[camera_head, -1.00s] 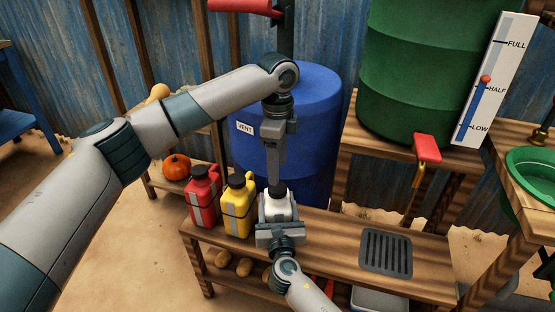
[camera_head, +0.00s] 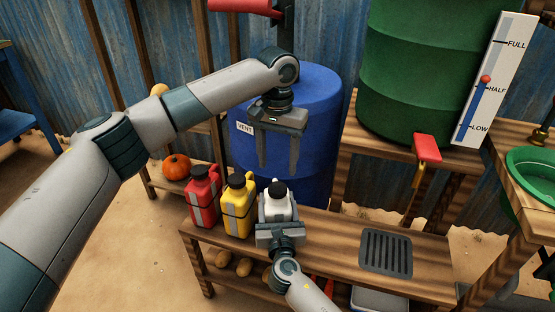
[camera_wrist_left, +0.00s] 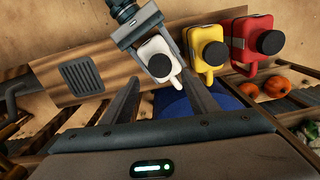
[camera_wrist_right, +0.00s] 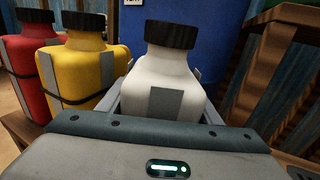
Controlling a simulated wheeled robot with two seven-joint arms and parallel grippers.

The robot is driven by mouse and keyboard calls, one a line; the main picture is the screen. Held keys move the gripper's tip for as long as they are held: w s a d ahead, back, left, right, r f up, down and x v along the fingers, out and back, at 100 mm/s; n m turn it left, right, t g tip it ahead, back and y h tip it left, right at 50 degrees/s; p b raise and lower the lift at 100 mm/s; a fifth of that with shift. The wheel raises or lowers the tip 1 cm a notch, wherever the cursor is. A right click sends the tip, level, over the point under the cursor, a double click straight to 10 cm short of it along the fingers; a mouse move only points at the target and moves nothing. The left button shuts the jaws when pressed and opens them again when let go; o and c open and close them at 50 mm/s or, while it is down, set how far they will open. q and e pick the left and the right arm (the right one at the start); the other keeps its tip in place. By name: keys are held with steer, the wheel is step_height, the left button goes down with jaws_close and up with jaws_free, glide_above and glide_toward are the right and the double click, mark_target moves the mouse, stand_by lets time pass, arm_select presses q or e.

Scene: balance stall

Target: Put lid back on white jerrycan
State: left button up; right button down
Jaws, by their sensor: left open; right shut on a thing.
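The white jerrycan (camera_head: 277,208) stands upright on the wooden bench, with a black lid (camera_head: 277,188) sitting on its neck. It also shows in the left wrist view (camera_wrist_left: 155,47) and the right wrist view (camera_wrist_right: 166,85), where the lid (camera_wrist_right: 172,34) looks level on top. My right gripper (camera_head: 279,226) is shut on the jerrycan's body from the front. My left gripper (camera_head: 279,170) is open and empty above and behind the lid, its fingers pointing down in front of the blue barrel. Its fingers (camera_wrist_left: 160,90) are apart in the left wrist view, not touching the lid.
A yellow jerrycan (camera_head: 237,207) and a red jerrycan (camera_head: 203,199) with black lids stand left of the white one. A drain grate (camera_head: 386,253) lies to the right on the bench (camera_head: 335,238). The blue barrel (camera_head: 320,110) stands behind.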

mark_target(278, 188)
arm_select(q)
steer(key=shift+n, duration=0.4)
steer(key=shift+f, duration=4)
steer(key=c, duration=1.1)
